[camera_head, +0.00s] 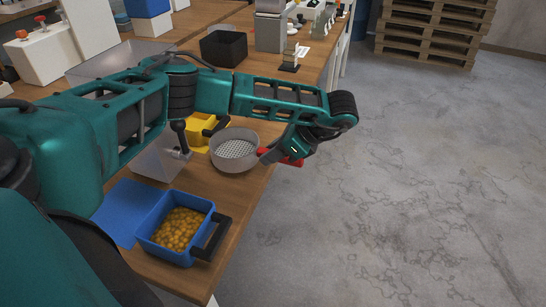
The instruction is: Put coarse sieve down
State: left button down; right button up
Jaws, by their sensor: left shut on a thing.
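The coarse sieve (236,151) is a round grey pan with a perforated bottom, close to the right edge of the wooden table (205,190). My left arm reaches across from the left, and my left gripper (268,157) is shut on the sieve's right side. The sieve looks about level. I cannot tell whether its underside touches the table. A red part shows beside the gripper. My right gripper is not in view.
A blue bin of yellow-orange balls (160,247) stands at the table's near end, beside a blue mat (124,207). A yellow container (201,130) is just behind the sieve. A black box (223,49) stands farther back. The floor at right is clear.

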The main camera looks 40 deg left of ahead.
pick_arm(q)
jog(key=shift+f, duration=0.6)
jog(key=shift+f, duration=0.15)
jog(key=c, duration=0.9)
grip_release()
jog(key=p+v, duration=0.2)
jog(key=v, duration=1)
jog(key=shift+r, duration=0.2)
